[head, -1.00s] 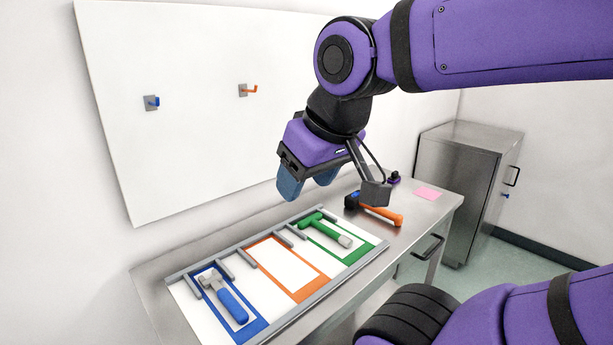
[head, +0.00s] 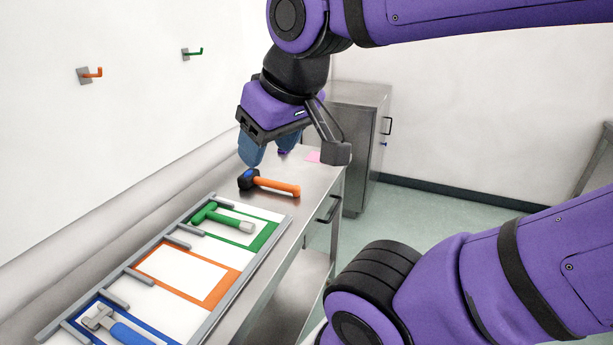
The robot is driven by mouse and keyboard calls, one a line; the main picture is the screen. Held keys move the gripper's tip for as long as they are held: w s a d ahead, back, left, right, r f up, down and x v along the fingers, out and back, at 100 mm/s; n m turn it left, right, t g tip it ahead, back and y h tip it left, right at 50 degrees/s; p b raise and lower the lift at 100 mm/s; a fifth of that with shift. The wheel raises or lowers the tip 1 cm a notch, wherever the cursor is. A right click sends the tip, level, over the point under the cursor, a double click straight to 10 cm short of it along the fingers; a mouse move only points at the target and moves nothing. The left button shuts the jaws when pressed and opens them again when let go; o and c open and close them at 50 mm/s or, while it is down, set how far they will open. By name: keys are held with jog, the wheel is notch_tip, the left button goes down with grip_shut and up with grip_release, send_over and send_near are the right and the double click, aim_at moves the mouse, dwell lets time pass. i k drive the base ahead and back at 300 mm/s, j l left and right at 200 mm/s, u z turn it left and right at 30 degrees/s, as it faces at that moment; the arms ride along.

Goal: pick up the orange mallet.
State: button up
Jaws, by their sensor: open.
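The orange mallet (head: 276,187) lies on the metal bench beyond the tool tray, with its black head to the left and its orange handle pointing right. It is clear of the tray. My gripper (head: 267,149) points down, with its blue fingers open and empty. In the picture it is just above the mallet's head, with a visible gap. The exact height and depth between them are hard to tell.
The tool tray (head: 216,310) holds a green hammer (head: 222,217) in its green outline and a blue-handled tool (head: 118,327) in its blue one. The orange outline (head: 150,268) is empty. A pink note (head: 313,157) and steel cabinet (head: 355,130) are behind.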

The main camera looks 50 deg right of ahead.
aim_at(249, 178)
jog(key=z, duration=0.85)
jog(key=k+l+u, duration=0.1)
jog(key=k, duration=0.3)
jog(key=i+l+u, duration=0.3)
jog(key=l, duration=0.25)
jog(key=i+l+u, duration=0.1)
jog(key=i+l, duration=0.2)
jog(key=i+l+u, duration=0.15)
jog(key=l, duration=0.2)
jog(key=i+l+u, duration=0.3)
jog(key=l, duration=0.4)
jog(key=i+l+u, duration=0.1)
jog(key=l, duration=0.25)
jog(key=i, duration=0.05)
